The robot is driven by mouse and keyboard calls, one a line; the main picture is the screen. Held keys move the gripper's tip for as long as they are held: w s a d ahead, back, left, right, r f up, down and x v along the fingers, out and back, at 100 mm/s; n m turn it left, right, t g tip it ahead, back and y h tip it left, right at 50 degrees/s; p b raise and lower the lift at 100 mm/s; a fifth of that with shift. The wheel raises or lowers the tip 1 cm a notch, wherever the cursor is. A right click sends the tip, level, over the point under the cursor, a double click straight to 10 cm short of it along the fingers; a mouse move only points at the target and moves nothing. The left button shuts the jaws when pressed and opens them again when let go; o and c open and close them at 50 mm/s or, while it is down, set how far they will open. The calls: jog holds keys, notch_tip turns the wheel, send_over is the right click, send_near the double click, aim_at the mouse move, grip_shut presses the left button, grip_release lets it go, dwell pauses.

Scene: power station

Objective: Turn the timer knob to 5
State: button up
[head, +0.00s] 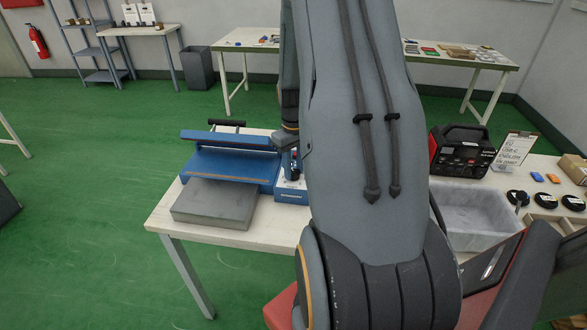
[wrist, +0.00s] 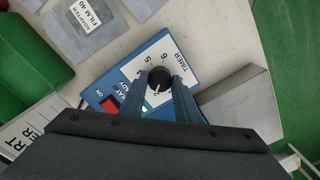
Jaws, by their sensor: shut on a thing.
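The timer knob (wrist: 160,79) is black and round, on a white dial labelled TIMER on a blue control box (wrist: 136,62). Numbers such as 5, 6 and 2 show around the knob; I cannot tell exactly which one its mark points to. My gripper (wrist: 161,81) is shut on the knob, one finger on each side. In the head view the blue box (head: 291,195) stands on the white table, with my gripper (head: 292,176) over it, partly hidden by my arm.
A red ON switch (wrist: 110,105) lies beside the dial. A grey block (head: 214,203) and a blue hinged machine (head: 231,163) stand left of the box. A grey bin (head: 478,213) and a black-red device (head: 461,151) are to the right.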

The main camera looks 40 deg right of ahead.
jog(key=m, duration=0.6)
jog(key=shift+m, duration=0.3)
jog(key=m+b, duration=0.1)
jog(key=m, duration=0.5)
jog(key=m+b, duration=0.1)
jog(key=m, duration=0.5)
jog(key=shift+m, duration=0.3)
jog(key=m+b, duration=0.1)
jog(key=m, duration=0.4)
jog(key=shift+m, duration=0.3)
jog(key=o, duration=1)
jog(key=shift+o, duration=0.2)
